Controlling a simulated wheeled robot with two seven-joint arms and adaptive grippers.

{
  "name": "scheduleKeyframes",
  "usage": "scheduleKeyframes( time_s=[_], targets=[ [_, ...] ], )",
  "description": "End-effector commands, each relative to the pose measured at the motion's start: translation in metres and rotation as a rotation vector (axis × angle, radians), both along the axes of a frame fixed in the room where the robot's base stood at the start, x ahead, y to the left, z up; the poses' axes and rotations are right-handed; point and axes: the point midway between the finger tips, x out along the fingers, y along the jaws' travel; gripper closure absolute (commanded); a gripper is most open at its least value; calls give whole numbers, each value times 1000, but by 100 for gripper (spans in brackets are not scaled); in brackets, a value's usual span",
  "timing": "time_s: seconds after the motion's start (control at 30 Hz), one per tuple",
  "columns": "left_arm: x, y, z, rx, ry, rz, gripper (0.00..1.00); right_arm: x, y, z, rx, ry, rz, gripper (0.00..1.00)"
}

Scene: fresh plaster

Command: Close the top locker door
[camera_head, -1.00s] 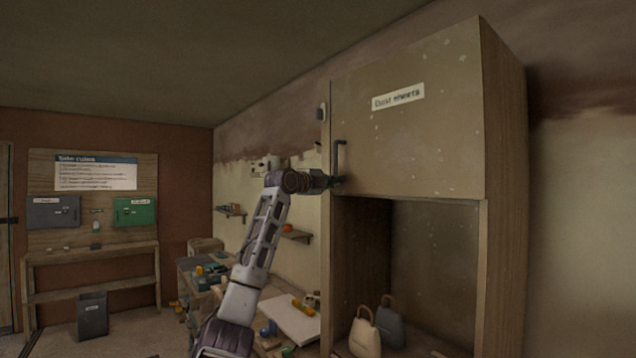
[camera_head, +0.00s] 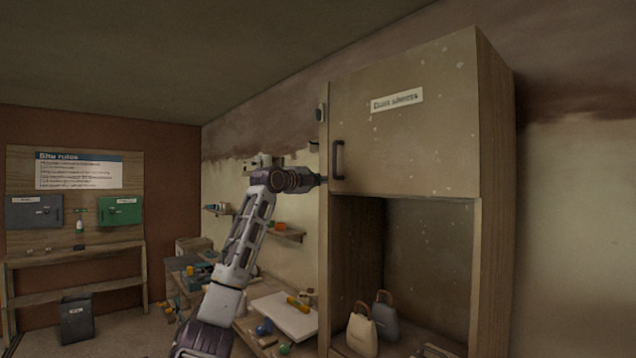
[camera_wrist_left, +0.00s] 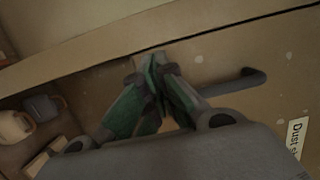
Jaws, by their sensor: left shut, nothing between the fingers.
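The top locker door (camera_head: 420,140) is a flat tan panel with a white label, and it looks flush with the locker front in the head view. Its dark bar handle (camera_head: 338,160) is at the door's left edge. The handle also shows in the left wrist view (camera_wrist_left: 235,84). My left gripper (camera_head: 321,180) is at the left edge of the locker, just left of the handle and apart from it. In the left wrist view its greenish fingers (camera_wrist_left: 157,62) are together and empty, near the door's edge. My right gripper is not in view.
Below the door is an open compartment with two bags, one cream (camera_head: 362,330) and one grey (camera_head: 385,318). A cluttered workbench (camera_head: 255,300) stands left of the locker, beneath my left arm. Small wall shelves (camera_head: 285,232) are behind the arm.

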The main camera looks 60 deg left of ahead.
Motion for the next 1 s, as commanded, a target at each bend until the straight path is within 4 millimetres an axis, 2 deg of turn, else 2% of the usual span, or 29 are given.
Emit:
scheduleKeyframes(
  time_s=[0.47, 1.0],
  targets=[
    [-20, -2, -3, 1, 3, 0, 100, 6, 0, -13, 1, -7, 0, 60],
    [-68, -6, -4, 1, 1, 0, 100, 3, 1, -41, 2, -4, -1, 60]
  ],
)
